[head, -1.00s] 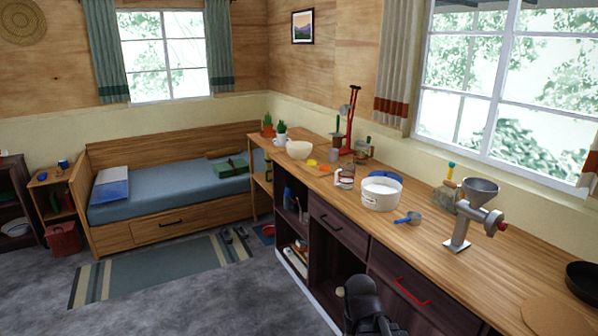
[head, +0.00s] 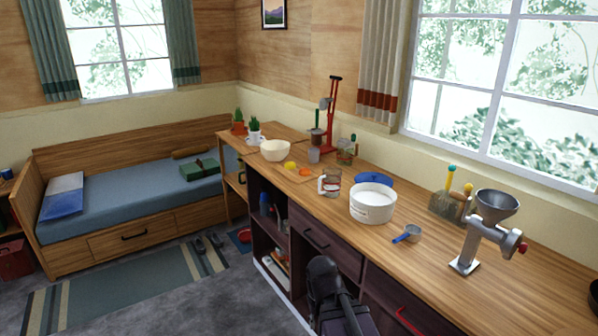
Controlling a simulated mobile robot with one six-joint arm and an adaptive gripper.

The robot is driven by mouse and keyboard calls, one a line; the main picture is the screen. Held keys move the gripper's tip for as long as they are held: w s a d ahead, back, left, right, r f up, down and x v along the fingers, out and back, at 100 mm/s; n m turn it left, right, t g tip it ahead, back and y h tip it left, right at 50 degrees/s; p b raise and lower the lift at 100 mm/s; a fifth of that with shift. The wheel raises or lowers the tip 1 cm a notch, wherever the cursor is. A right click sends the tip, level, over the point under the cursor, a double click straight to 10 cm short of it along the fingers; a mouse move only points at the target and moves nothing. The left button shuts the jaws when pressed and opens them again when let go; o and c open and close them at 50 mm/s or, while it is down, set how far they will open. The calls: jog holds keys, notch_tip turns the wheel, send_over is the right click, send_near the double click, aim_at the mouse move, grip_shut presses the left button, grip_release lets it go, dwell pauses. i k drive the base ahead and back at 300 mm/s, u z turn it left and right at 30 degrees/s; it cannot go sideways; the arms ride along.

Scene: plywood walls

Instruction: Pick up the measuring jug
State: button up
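The measuring jug (head: 330,183) is a small clear vessel with red on its side. It stands upright on the wooden counter, just left of a white round tub (head: 372,204). Its handle is too small to make out clearly. A dark part of my arm shows at the bottom centre, in front of the cabinets and below the counter top. My gripper's fingers are not in view.
A blue scoop (head: 408,234) lies in front of the tub, and a metal grinder (head: 485,230) stands to the right. A cream bowl (head: 275,150), a lemon (head: 290,166) and an orange fruit piece (head: 305,172) are left of the jug. A red stand (head: 331,115) rises behind.

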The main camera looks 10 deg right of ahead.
aim_at(331, 177)
jog(key=u, duration=0.05)
jog(key=i, duration=1.3)
jog(key=u, duration=0.05)
